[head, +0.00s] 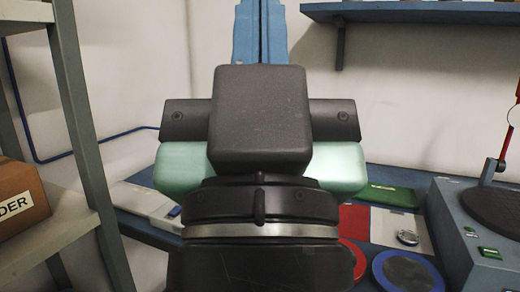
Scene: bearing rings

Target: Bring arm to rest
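My gripper (262,125) fills the middle of the head view, raised close in front of the camera. I see its dark housing, with pale green parts on both sides and a silver band below. Its fingertips do not show, so I cannot tell whether it is open or shut, or whether it holds anything. My arm hides much of the blue workbench (372,178) behind it. A small silver ring-like part (407,237) lies on a pale square plate on the bench, to the right of my arm.
A blue station with a black round plate (495,207) stands at right. A green tray (388,195), a red mat (353,221) and a blue-rimmed disc (407,274) lie on the bench. A shelf rack (75,110) with a cardboard box (20,203) stands at left. A blue wall shelf (420,13) hangs above.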

